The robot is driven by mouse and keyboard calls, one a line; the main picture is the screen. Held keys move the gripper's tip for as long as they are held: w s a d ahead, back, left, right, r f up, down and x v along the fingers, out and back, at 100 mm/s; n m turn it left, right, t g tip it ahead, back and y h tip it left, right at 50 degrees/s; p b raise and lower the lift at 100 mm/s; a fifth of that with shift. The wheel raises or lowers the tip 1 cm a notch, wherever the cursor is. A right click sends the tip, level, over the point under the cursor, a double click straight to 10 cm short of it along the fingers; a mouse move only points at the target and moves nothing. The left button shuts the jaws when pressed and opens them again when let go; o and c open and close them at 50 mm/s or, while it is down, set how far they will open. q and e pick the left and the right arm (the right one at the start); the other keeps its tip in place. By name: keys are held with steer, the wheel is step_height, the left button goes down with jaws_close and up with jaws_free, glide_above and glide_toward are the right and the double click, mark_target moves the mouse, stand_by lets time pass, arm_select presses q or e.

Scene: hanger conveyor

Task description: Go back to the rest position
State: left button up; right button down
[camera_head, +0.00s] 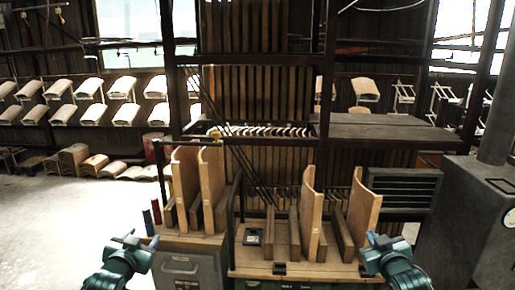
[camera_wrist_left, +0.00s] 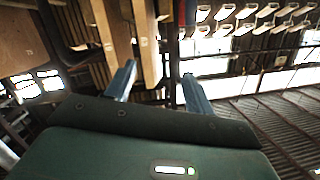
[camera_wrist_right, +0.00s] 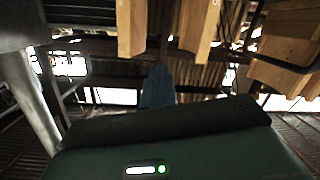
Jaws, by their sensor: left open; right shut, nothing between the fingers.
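My left gripper (camera_head: 133,243) is at the lower left of the head view, in front of the left grey cabinet. Its two fingers stand apart and empty in the left wrist view (camera_wrist_left: 157,82). My right gripper (camera_head: 377,240) is at the lower right of the head view, beside the right end of the wooden bench. Its fingers are closed together with nothing between them in the right wrist view (camera_wrist_right: 158,85). Neither gripper touches a panel in the views.
Curved wooden panels stand upright on the left cabinet (camera_head: 184,190) and on the bench to the right (camera_head: 311,212). A grey machine (camera_head: 465,225) stands at the far right. Racks of curved panels (camera_head: 123,88) line the back. Open floor (camera_head: 60,225) shows at left.

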arm_select(q)
steer(key=s+d+f+g+h, duration=0.1)
steer(key=s+d+f+g, duration=0.1)
steer(key=s+d+f, duration=0.45)
steer(key=s+d+f+g+h, duration=0.1)
steer(key=s+d+f, duration=0.3)
steer(key=s+f, duration=0.55)
arm_select(e)
steer(key=s+a+f+g+y, duration=0.1)
steer(key=s+a+f+g, duration=0.1)
steer(key=s+a+f, duration=0.45)
steer(key=s+a+f+g+y, duration=0.1)
steer(key=s+a+f, duration=0.3)
steer(key=s+f, duration=0.55)
arm_select(q)
steer(key=s+d+g+h, duration=0.1)
steer(key=s+d, duration=0.2)
steer(key=s, duration=0.6)
steer(key=s+d+f+g+h, duration=0.1)
steer(key=s+d, duration=0.2)
steer(key=s, duration=0.6)
steer(key=shift+s+f, duration=0.25)
arm_select(e)
steer(key=s+a+g+y, duration=0.1)
steer(key=s+a, duration=0.2)
steer(key=s, duration=0.6)
steer(key=s+a+f+g+y, duration=0.1)
steer(key=s+a, duration=0.2)
steer(key=s, duration=0.6)
steer(key=shift+s+f, duration=0.25)
